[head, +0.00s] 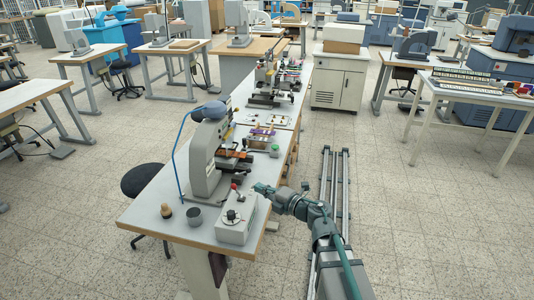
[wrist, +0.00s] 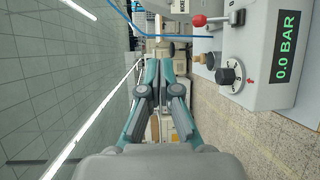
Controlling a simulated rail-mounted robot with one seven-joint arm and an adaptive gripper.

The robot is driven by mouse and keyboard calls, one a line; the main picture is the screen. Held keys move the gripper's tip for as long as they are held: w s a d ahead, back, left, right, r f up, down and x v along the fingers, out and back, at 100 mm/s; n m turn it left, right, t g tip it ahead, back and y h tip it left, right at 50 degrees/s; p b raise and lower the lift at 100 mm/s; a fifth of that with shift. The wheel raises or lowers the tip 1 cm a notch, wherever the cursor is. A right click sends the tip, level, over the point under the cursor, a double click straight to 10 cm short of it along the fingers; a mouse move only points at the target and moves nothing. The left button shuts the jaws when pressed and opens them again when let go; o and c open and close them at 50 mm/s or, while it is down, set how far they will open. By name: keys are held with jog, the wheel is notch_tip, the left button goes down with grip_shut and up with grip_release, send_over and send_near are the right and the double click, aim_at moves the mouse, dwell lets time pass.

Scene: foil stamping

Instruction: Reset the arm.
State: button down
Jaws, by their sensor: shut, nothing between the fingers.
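My gripper (head: 262,188) is at the right edge of the long workbench, beside the grey control box, with my green arm reaching back to the rail. In the wrist view the gripper's fingers (wrist: 159,68) are together and hold nothing. The control box (head: 237,217) has a red-knobbed lever and a dark dial. In the wrist view this control box (wrist: 262,70) is at the right, turned sideways, and its display reads 0.0 BAR. I cannot tell the exact gap between gripper and box.
The grey stamping press (head: 205,155) stands on the workbench (head: 160,222) behind the box. A dark cup (head: 194,216) and a wooden-handled item (head: 166,211) lie left of the box. A rail (head: 334,175) runs along the floor at right. The floor (head: 420,220) farther right is clear.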

jog(key=w+d+f+m+t+h, duration=0.3)
jog(key=w+d+m+t+h, duration=0.35)
jog(key=d+m+h, duration=0.4)
jog(key=s+d+f+m+g+h, duration=0.3)
jog(key=d+f+m, duration=0.25)
jog(key=f, duration=0.35)
jog(key=s+d+f+m+g+h, duration=0.3)
jog(key=d+f+m, duration=0.2)
jog(key=d+f, duration=0.3)
jog(key=s+d+f+m+g+b, duration=0.1)
jog(key=s+f+m+g, duration=0.8)
jog(key=s+f, duration=1.55)
jog(key=s+a+f+g+y, duration=0.1)
jog(key=s+f+g, duration=0.1)
jog(key=s, duration=0.5)
jog(key=s+f+g+y, duration=0.1)
jog(key=s+f+g, duration=0.1)
jog(key=s, duration=0.6)
jog(key=s+a+f+n+g+y+b, duration=0.1)
jog(key=s+f+g, duration=0.1)
jog(key=s+g, duration=0.2)
jog(key=s, duration=0.3)
jog(key=shift+s+a+g, duration=0.25)
jog(key=shift+a+g, duration=0.1)
jog(key=c, duration=1.9)
grip_release()
